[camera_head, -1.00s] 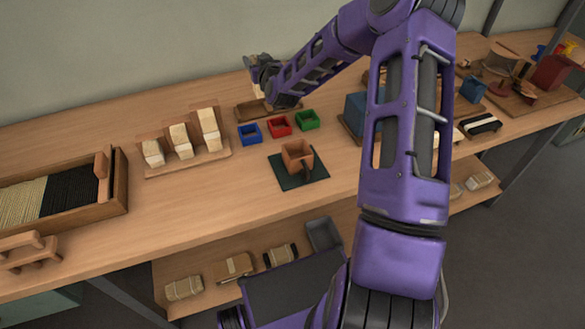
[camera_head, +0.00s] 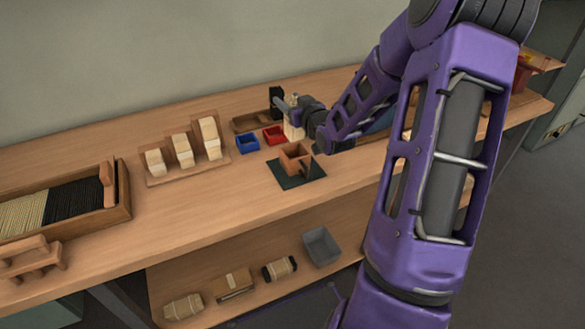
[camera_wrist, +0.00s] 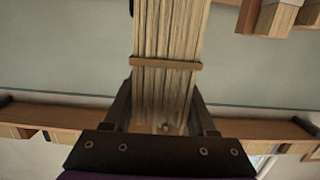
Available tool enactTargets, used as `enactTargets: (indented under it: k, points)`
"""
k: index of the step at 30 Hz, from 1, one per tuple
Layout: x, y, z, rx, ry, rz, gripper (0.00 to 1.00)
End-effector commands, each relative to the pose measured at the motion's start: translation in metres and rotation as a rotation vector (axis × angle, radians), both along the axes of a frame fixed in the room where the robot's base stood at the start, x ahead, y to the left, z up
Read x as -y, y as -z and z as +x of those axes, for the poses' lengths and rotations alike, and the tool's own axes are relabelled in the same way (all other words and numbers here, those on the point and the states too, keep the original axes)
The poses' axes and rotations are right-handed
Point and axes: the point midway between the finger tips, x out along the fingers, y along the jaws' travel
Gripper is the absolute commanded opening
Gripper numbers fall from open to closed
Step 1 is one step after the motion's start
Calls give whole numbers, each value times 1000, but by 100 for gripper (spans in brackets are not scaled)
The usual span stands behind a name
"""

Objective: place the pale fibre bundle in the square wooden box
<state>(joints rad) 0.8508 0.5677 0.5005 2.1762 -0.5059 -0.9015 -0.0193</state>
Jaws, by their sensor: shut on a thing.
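My gripper (camera_head: 294,108) is shut on the pale fibre bundle (camera_head: 292,130), which hangs upright below it in the head view. In the wrist view the bundle (camera_wrist: 168,35) shows pale strands with a brown band across them, between my gripper's fingers (camera_wrist: 165,105). The square wooden box (camera_head: 291,161) is open-topped and stands on a dark green mat (camera_head: 286,180). In the head view the bundle appears just behind the box, apart from its opening. Its exact height above the table cannot be told.
Blue (camera_head: 247,143) and red (camera_head: 272,135) bins stand left of my gripper. A wooden tray (camera_head: 240,125) lies behind them, with a dark upright block (camera_head: 276,97) near its right end. Stepped pale blocks (camera_head: 182,150) stand left. The table left of the mat is clear.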

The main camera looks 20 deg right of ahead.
Motion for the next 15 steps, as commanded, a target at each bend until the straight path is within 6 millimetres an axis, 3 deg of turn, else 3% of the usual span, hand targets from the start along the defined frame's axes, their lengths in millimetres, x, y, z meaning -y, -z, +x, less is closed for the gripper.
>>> enactTargets:
  k: [9, 15]
  points:
    - [1, 54, -2, -2, 0, 3, 0]
    - [1, 69, -2, -1, 0, 1, 0]
